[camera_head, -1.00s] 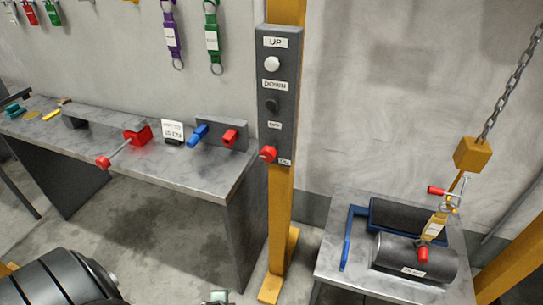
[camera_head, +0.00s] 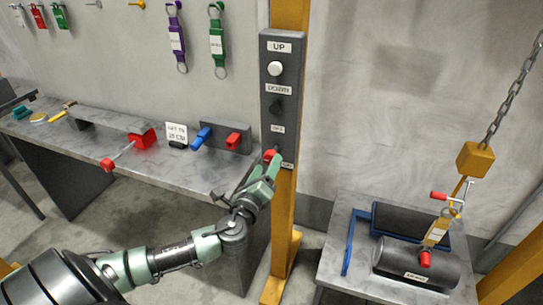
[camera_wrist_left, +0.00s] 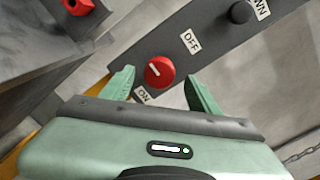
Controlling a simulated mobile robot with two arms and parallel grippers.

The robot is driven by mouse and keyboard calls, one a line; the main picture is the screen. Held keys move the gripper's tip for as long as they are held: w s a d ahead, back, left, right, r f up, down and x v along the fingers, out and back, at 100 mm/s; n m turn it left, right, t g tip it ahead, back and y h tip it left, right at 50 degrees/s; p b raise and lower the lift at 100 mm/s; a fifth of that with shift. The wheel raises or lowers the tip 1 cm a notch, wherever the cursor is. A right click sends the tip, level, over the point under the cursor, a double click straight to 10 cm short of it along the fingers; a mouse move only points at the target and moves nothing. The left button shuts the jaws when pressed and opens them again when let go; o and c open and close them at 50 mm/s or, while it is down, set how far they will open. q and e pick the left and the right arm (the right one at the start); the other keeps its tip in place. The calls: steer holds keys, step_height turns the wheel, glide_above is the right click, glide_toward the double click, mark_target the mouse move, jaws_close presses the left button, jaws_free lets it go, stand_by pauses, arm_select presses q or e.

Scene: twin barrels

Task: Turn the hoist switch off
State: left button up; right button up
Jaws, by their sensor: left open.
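The hoist switch is a round red knob (camera_head: 270,155) low on the grey control box (camera_head: 279,108). In the left wrist view the red knob (camera_wrist_left: 159,72) has a short white mark and sits between an OFF label (camera_wrist_left: 190,41) and an ON label (camera_wrist_left: 142,95). I cannot tell for sure which label the mark points at. My left gripper (camera_head: 268,168) is open at the knob, and in the left wrist view its green fingers (camera_wrist_left: 160,80) stand one on each side of it, apparently apart from it. My right gripper is out of view.
The control box hangs on a yellow post (camera_head: 284,220). A grey bench (camera_head: 200,175) with red and blue handles stands left of it. A table (camera_head: 335,255) at right bears dark barrels (camera_head: 415,262) under a hoist chain and yellow block (camera_head: 475,158).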

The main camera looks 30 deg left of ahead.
mark_target(270, 161)
arm_select(q)
steer(key=x, duration=0.5)
steer(key=shift+w+p, duration=0.1)
steer(key=shift+p, duration=0.25)
jaws_close()
